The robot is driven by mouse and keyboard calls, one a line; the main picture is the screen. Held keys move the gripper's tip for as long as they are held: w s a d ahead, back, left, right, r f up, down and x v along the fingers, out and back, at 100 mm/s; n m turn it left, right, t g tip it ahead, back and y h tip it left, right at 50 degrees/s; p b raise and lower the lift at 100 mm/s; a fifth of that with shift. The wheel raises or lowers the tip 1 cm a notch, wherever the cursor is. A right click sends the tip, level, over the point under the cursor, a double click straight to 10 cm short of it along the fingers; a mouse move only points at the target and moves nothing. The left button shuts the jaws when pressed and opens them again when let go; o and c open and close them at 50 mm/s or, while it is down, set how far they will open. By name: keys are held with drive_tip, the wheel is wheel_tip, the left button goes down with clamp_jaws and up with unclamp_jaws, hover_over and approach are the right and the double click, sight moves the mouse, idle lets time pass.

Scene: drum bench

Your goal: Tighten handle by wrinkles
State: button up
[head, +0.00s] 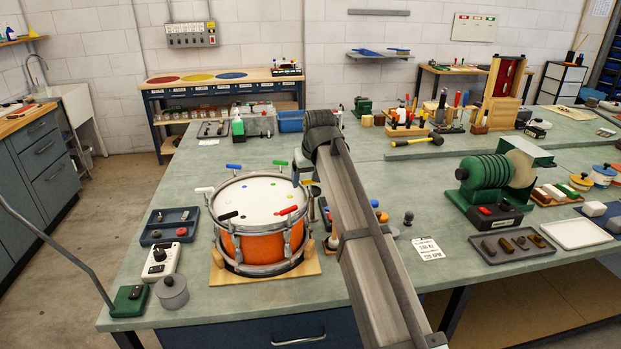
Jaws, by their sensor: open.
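The drum (255,246) has an orange shell and a white head with small coloured dots, and stands on a wooden board on the bench. A yellow one at the right rim is partly hidden. Some faint dark marks show on the head near the red handle; I cannot tell if they are wrinkles. My gripper (299,178) is open over the drum's right rear rim, small and partly covered by my arm. I cannot see whether it touches a handle.
A dark tray (169,226), a white control box (161,262) and a grey lidded pot (172,291) stand left of the drum. A printed card (428,248) and a green grinding machine (490,185) are to the right.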

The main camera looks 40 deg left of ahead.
drive_tip(key=c, duration=1)
drive_tip(key=shift+c, duration=0.2)
drive_tip(key=shift+n, duration=0.3)
drive_tip(key=shift+w+n+g+y, duration=0.15)
drive_tip(key=shift+n+g, duration=0.35)
drive_tip(key=shift+n, duration=0.8)
drive_tip(key=shift+n+g+y, duration=0.25)
drive_tip(key=shift+n+g, duration=0.25)
drive_tip(key=shift+n, duration=0.8)
drive_tip(key=o, duration=1)
drive_tip(key=shift+o, duration=0.2)
